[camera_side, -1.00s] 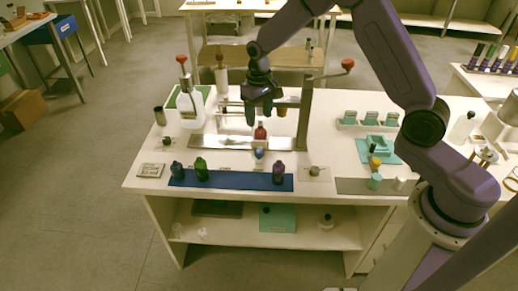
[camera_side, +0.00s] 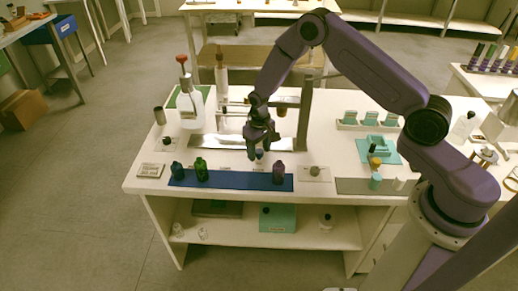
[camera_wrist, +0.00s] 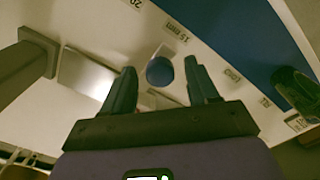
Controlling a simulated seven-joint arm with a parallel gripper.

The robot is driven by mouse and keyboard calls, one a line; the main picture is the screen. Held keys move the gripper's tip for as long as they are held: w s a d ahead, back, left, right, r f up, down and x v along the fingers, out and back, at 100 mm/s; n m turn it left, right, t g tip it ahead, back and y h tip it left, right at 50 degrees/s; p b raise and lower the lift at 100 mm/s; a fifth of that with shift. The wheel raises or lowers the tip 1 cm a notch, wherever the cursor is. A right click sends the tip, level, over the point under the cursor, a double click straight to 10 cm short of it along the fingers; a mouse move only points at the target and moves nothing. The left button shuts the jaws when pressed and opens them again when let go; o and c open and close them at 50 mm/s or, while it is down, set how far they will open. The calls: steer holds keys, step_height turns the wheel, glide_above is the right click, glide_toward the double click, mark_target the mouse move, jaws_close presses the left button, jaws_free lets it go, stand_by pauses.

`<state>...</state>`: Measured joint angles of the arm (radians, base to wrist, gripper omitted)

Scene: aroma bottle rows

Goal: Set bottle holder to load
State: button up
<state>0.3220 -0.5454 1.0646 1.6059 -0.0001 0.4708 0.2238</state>
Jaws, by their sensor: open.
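A round blue knob (camera_wrist: 160,71) shows between my finger tips in the wrist view. It sits on a pale plate beside printed labels, one reading "15 mm" and one that looks like "LOAD". In the side view the knob (camera_side: 259,154) is small and partly hidden by my fingers, in front of the metal plate (camera_side: 205,142) of the press stand. My gripper (camera_side: 263,150) is open just above it; in the wrist view its fingers (camera_wrist: 160,66) are on either side of the knob. I cannot tell whether they touch it. The red bottle is hidden.
A blue mat (camera_side: 230,182) lies in front with a dark teal bottle (camera_side: 177,170), a green bottle (camera_side: 201,169) and a purple bottle (camera_side: 278,172). A white jug (camera_side: 191,108) stands at left.

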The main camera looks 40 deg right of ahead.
jaws_close()
steer(key=w+a, duration=0.7)
steer(key=w, duration=0.1)
steer(key=shift+a, duration=0.4)
jaws_free()
steer(key=shift+s, duration=0.1)
